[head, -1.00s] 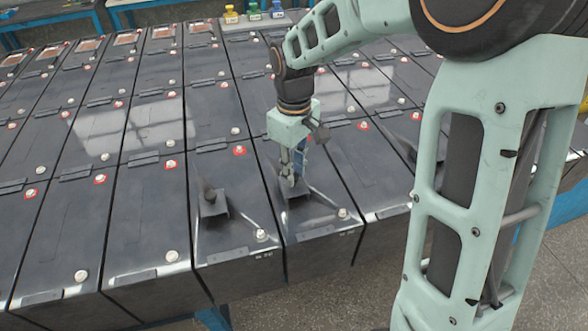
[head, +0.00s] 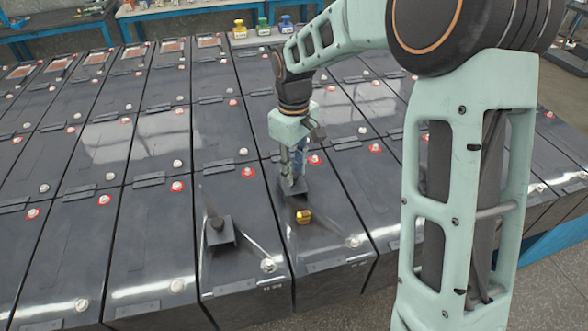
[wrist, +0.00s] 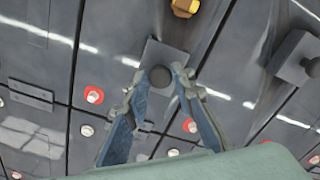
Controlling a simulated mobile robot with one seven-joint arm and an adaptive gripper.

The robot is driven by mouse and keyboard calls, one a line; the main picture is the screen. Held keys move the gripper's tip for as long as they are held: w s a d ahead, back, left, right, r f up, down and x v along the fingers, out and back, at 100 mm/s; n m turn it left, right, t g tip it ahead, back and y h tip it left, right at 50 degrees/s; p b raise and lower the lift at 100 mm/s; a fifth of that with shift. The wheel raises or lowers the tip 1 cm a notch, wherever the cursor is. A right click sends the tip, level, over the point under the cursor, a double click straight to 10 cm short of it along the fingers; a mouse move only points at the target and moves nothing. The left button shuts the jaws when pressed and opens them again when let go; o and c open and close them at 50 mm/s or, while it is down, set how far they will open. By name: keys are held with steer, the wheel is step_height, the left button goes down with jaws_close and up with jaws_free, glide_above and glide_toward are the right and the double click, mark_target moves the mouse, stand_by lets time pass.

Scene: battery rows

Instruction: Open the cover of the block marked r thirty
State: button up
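A dark block (head: 325,240) stands in the front row, its mark too small to read. Its cover is a small dark square plate (wrist: 180,58) with a round black knob (wrist: 160,77). The plate lies back from a gold hex fitting (head: 303,216) that is exposed on the block's top. The fitting also shows at the top of the wrist view (wrist: 185,7). The exact contact is partly hidden.
The left neighbouring block carries a similar knobbed cover (head: 220,232), in place. Red-ringed terminals (head: 248,172) and pale terminals (head: 268,265) stand up from the tightly packed blocks. Small coloured bottles (head: 262,27) stand at the back.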

steer(key=shift+o, duration=1.3)
steer(key=shift+r, duration=0.1)
step_height(320, 180, up, 12)
